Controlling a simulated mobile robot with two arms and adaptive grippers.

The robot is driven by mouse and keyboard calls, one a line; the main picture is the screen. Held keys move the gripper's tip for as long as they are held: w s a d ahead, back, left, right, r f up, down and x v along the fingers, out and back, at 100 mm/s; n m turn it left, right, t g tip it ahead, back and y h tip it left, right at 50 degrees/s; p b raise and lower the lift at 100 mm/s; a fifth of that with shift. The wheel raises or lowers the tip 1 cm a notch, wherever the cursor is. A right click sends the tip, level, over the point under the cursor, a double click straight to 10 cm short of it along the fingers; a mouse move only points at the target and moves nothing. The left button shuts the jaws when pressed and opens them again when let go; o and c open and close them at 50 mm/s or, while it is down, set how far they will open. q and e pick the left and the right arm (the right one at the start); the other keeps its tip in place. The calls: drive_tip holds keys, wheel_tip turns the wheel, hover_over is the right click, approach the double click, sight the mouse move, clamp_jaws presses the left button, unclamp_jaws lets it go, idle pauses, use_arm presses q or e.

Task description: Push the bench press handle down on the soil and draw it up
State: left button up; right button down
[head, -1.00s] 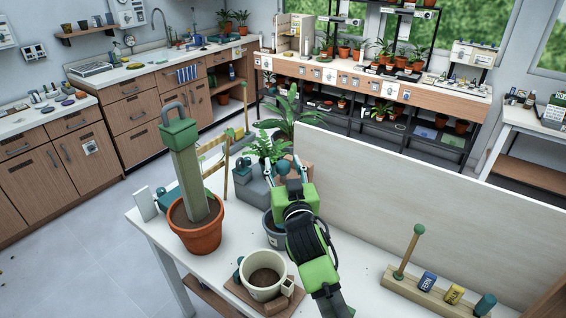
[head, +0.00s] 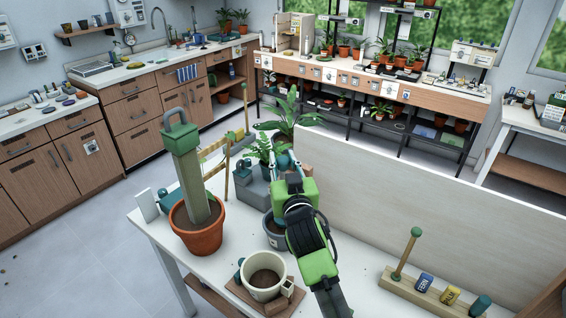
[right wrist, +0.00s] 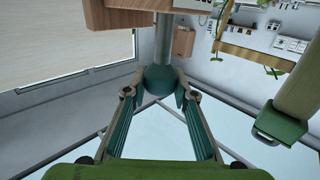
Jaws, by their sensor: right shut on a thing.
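My right gripper (head: 284,163) reaches over the white table from the front. In the right wrist view its two fingers (right wrist: 160,92) are shut around a teal ball knob, the bench press handle (right wrist: 160,79), at the end of a grey rod. In the head view the knob is mostly hidden behind the gripper. A grey pot (head: 275,238) stands below and beside the gripper; my arm covers part of it, and I cannot see whether the press touches its soil. A grey block (head: 252,190) stands behind the pot. My left gripper is not in view.
A terracotta pot (head: 199,239) with a tall green post (head: 186,166) stands at the left. A cream pot (head: 264,271) sits in front on a wooden board. A low panel (head: 430,180) borders the table's back right. A wooden rack (head: 430,291) lies right.

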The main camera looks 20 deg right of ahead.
wheel_tip(320, 180, up, 6)
drive_tip(key=p, duration=0.3)
drive_tip(key=shift+r+p, duration=0.15)
drive_tip(key=shift+p, duration=0.15)
drive_tip(key=c, duration=1.6)
unclamp_jaws()
drive_tip(key=shift+c, duration=0.2)
drive_tip(key=shift+w, duration=0.1)
drive_tip(key=shift+s+f, duration=0.25)
drive_tip(key=shift+s, duration=0.05)
drive_tip(key=s+a, duration=0.1)
drive_tip(key=s, duration=1)
drive_tip(key=shift+s+a+r, duration=0.15)
drive_tip(key=shift+s+a, duration=0.05)
drive_tip(key=shift+a, duration=0.05)
